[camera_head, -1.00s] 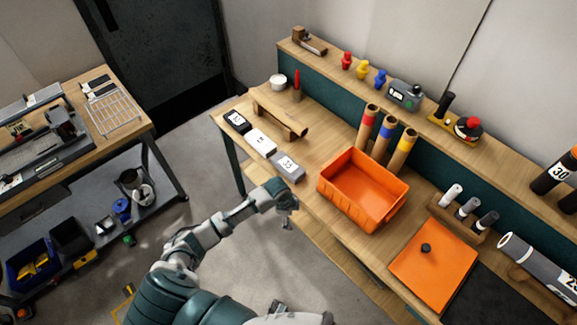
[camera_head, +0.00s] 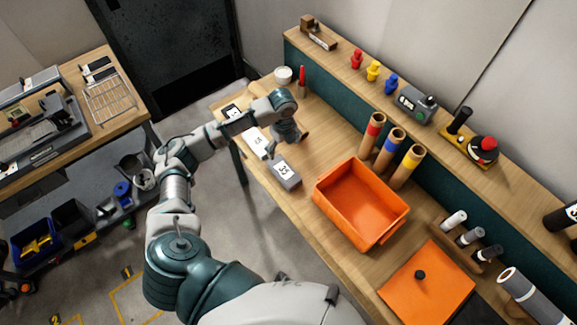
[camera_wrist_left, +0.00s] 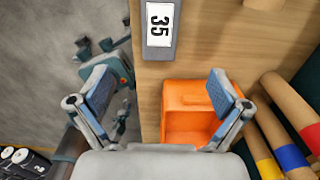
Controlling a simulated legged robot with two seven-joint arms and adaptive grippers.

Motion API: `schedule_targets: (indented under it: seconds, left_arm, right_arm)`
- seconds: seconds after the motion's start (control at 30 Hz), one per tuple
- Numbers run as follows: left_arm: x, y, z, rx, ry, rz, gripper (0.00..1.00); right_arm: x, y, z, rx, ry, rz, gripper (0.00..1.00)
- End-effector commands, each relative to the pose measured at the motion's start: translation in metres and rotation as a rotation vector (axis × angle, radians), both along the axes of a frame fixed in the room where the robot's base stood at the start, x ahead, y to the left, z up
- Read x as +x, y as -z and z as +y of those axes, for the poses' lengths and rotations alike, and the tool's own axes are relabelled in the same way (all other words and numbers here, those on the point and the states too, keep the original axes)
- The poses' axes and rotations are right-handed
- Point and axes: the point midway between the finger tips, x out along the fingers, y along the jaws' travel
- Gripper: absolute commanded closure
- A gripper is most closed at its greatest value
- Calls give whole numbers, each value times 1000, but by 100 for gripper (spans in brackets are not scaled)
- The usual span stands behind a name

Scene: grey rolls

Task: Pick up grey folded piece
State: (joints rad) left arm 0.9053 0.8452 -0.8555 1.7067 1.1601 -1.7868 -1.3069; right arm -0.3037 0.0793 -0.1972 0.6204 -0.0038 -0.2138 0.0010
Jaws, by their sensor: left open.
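The grey folded piece (camera_head: 283,174) lies on the wooden bench near its front edge, with a white label reading 35. It also shows at the top middle of the left wrist view (camera_wrist_left: 158,50), partly cut off by the frame. My left gripper (camera_head: 272,152) is above the bench, just behind the grey piece and near the white piece. In the left wrist view its two fingers (camera_wrist_left: 158,90) are spread wide with nothing between them. The grey piece is apart from the fingers. My right gripper is not in view.
A white piece (camera_head: 258,143) and a partly hidden black piece (camera_head: 231,112) lie in a row with the grey one. An orange lid (camera_head: 428,290) lies farther right.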

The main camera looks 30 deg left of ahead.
Motion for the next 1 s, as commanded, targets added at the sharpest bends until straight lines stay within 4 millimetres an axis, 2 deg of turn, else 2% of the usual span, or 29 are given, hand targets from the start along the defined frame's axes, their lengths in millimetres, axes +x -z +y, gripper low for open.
schedule_targets:
  seconds: [0.2,0.4,0.67,0.9,1.0]
  left_arm:
    - [0,55,-1,0,-1,7,0]
    - [1,95,-1,0,-1,5,0]
    - [2,117,-1,0,-3,3,0]
    - [5,154,2,0,-3,4,0]
    - [5,161,2,0,-1,3,0]
  right_arm:
    - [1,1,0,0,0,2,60]
    - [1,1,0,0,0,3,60]
    - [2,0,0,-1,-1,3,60]
    - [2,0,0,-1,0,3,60]
    - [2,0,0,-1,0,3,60]
